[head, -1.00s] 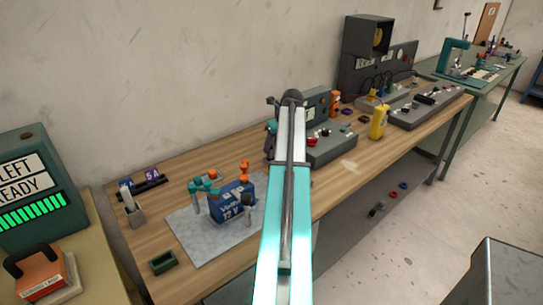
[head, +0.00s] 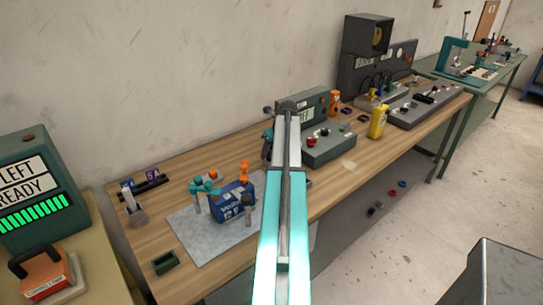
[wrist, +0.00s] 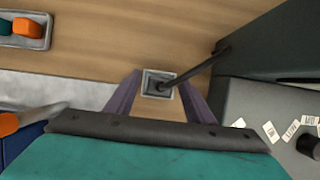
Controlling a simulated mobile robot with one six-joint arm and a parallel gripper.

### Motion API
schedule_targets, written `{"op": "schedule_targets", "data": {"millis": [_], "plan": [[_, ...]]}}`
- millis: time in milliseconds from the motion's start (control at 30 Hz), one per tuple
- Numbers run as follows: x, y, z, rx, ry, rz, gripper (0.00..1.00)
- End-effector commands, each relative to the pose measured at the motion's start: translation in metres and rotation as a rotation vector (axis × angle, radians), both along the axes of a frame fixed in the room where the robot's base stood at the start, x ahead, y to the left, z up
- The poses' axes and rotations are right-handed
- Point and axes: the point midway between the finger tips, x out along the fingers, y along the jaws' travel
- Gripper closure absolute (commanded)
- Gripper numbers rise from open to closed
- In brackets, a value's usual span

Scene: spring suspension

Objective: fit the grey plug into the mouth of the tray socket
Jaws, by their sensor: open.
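In the wrist view my gripper (wrist: 156,98) is open, with its two purple fingers spread. Between them, near the fingertips, is a small square grey piece (wrist: 150,83) with a pale rim. It looks like the grey plug, but I cannot tell for sure. A dark rod or cable (wrist: 203,66) runs from it up and right to a dark grey box. I see no finger closed on the piece. I cannot pick out the tray socket with certainty.
A dark grey device (wrist: 270,100) with white labels stands close right of my gripper in the wrist view. A blue battery box (head: 232,202) stands on a grey mat (head: 190,235) left of my arm. A small green tray (head: 166,262) lies near the wooden bench's front-left corner.

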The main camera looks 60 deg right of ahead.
Motion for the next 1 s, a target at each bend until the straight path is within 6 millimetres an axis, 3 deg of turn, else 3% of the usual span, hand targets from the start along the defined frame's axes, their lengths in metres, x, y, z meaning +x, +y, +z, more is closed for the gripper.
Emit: {"op": "schedule_targets", "data": {"millis": [167, 400, 1000], "plan": [[0.000, 0.000, 0.000, 0.000, 0.000, 0.000, 0.55], [0.000, 0.000, 0.000, 0.000, 0.000, 0.001, 0.95], [0.001, 0.000, 0.012, 0.000, 0.000, 0.001, 0.96]]}}
